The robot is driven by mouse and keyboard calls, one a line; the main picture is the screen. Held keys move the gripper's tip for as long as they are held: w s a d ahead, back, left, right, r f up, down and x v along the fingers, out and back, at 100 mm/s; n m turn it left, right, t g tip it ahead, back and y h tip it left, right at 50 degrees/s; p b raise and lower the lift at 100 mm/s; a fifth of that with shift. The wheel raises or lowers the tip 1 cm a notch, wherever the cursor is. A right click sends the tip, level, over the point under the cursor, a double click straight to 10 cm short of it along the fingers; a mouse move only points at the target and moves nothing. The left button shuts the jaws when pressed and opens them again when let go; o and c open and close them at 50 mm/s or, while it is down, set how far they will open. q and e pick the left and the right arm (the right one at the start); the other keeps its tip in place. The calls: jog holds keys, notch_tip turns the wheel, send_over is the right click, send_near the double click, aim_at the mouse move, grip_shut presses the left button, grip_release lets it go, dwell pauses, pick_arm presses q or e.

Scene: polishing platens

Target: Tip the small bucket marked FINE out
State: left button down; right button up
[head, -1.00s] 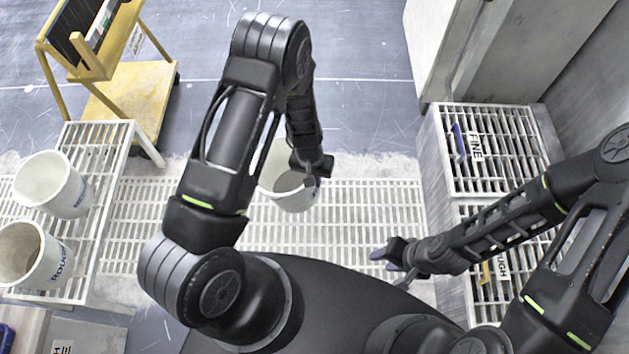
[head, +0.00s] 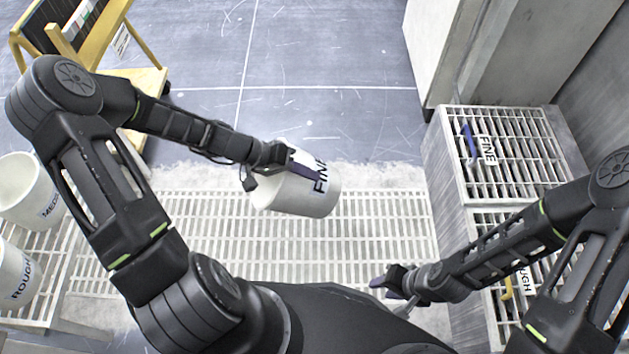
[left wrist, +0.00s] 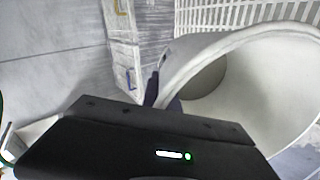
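The white bucket marked FINE (head: 312,200) is off the floor in the middle of the head view, tipped well over onto its side. My left gripper (head: 292,168) is shut on its wall near the rim. In the left wrist view the bucket's wide mouth (left wrist: 285,85) and pale inside show, with a grey area deeper in. I cannot tell whether that is contents or shadow. No stream is visible. My right gripper (head: 393,288) is empty, its fingers apart, at the lower right over the floor grating.
Buckets marked MEDIUM (head: 28,195) and ROUGH (head: 12,280) stand on a white slatted rack at the left. A yellow cart (head: 128,85) stands behind it. Grated basins at the right carry a FINE label (head: 487,150) and a partly hidden ROUGH label (head: 523,278). Floor grating (head: 200,240) lies below the bucket.

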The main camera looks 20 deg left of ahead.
pick_arm(q)
jog(key=a+h+b, duration=0.1)
jog(key=a+f+t+h+b, duration=0.1)
jog(key=b, duration=0.1)
jog(key=s+a+f+h+b, duration=0.1)
jog(key=h, duration=0.1)
jog(key=shift+a+t, duration=0.3)
jog(key=shift+s+a+r+t+h+b, duration=0.15)
jog(key=shift+s+a+r+h+b, duration=0.05)
jog(key=shift+a+h+b, duration=0.2)
jog(key=shift+s+a+r+t+h+b, duration=0.15)
jog(key=shift+a+r+h+b, duration=0.05)
jog(key=shift+a+h+b, duration=0.15)
dwell(1.2)
